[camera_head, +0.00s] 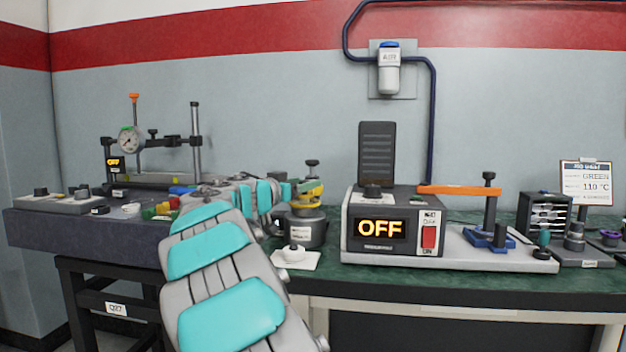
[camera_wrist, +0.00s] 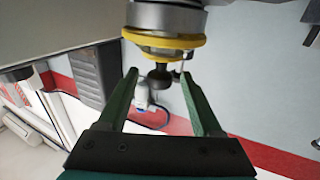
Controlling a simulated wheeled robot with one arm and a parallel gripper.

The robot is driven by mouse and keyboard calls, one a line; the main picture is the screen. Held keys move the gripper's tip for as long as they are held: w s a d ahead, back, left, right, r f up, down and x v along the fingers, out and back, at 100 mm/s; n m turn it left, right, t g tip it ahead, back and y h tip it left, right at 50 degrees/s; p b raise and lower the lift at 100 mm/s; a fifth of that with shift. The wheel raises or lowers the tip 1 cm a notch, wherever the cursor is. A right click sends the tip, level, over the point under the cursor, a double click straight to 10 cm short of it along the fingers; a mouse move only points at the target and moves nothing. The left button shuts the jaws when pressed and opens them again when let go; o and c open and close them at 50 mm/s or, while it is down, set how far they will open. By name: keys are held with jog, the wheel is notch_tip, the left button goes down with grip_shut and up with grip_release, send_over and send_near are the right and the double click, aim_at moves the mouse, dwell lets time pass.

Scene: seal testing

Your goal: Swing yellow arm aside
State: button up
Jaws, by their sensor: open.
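A yellow arm (camera_head: 308,189) lies across the top of a round grey metal pot (camera_head: 303,231) on the green bench, with a dark knob (camera_head: 312,163) standing above it. In the wrist view, which looks upside down, the yellow part (camera_wrist: 165,42) is a band against the grey pot (camera_wrist: 165,17), and the dark knob (camera_wrist: 160,77) hangs from it. My gripper (camera_wrist: 160,75) is open. Its two green fingers stand on either side of the knob, apart from it as far as I can tell. In the head view my own arm hides most of the gripper.
Right of the pot stands a heater box (camera_head: 382,229) reading OFF, with an orange arm (camera_head: 473,190) beside it. A white pad with a knob (camera_head: 295,256) lies in front of the pot. A dial gauge stand (camera_head: 130,140) is at the left.

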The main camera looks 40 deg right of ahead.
jog(key=shift+p+x, duration=0.35)
jog(key=shift+x, duration=1.65)
jog(key=shift+c, duration=0.4)
grip_shut()
